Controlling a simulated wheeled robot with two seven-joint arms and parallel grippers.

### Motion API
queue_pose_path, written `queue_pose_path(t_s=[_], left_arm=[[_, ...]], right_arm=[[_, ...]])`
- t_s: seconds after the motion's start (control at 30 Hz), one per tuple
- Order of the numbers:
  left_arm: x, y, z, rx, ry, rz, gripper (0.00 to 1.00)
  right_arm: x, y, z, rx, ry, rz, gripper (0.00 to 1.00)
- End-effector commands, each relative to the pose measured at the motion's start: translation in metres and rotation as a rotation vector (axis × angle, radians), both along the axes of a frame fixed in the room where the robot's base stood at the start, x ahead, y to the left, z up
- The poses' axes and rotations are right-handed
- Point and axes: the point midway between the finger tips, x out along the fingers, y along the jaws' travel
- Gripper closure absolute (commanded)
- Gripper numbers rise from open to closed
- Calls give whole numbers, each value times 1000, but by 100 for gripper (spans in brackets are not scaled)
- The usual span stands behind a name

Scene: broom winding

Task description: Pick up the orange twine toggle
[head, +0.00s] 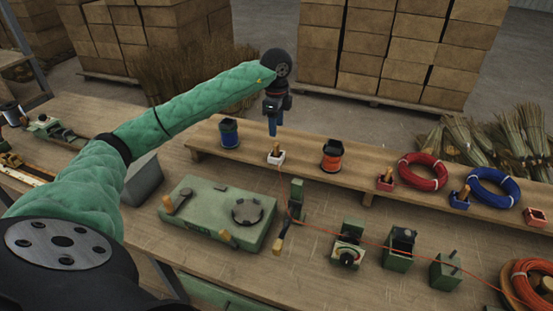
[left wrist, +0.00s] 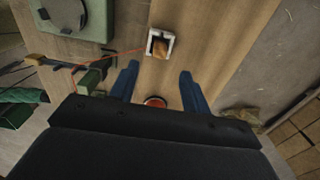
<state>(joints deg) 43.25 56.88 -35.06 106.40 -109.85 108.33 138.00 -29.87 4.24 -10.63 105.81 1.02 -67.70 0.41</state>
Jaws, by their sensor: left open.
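The orange twine toggle (head: 276,151) is a small wooden peg in a white square holder on the raised shelf, with a thin orange line running from it. It also shows in the left wrist view (left wrist: 160,46), just beyond the fingertips. My left gripper (head: 273,131) is above the toggle, pointing down. In the left wrist view its blue fingers (left wrist: 159,72) are apart with nothing between their tips. The toggle is apart from the fingers. My right gripper is in neither view.
On the shelf (head: 215,148), a blue spool (head: 229,133) stands left of the toggle and an orange spool (head: 332,156) right of it. Red (head: 423,171) and blue (head: 493,188) coils lie farther right. A green machine (head: 215,211) stands in front.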

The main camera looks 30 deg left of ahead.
Motion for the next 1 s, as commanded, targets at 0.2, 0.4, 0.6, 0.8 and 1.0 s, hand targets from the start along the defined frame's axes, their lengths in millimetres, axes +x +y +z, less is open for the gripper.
queue_pose_path(t_s=[0.2, 0.4, 0.6, 0.8, 1.0], left_arm=[[0, 0, -13, 0, 0, 0, 53], [0, 0, -22, 0, 2, 0, 53], [0, 0, -37, 0, 1, 1, 53], [0, 0, -45, 0, 1, 0, 53], [0, 0, -59, 1, 2, 0, 53]], right_arm=[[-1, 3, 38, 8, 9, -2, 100], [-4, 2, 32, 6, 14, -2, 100], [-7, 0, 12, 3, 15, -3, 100], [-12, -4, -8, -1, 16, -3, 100], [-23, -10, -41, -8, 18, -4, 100]])
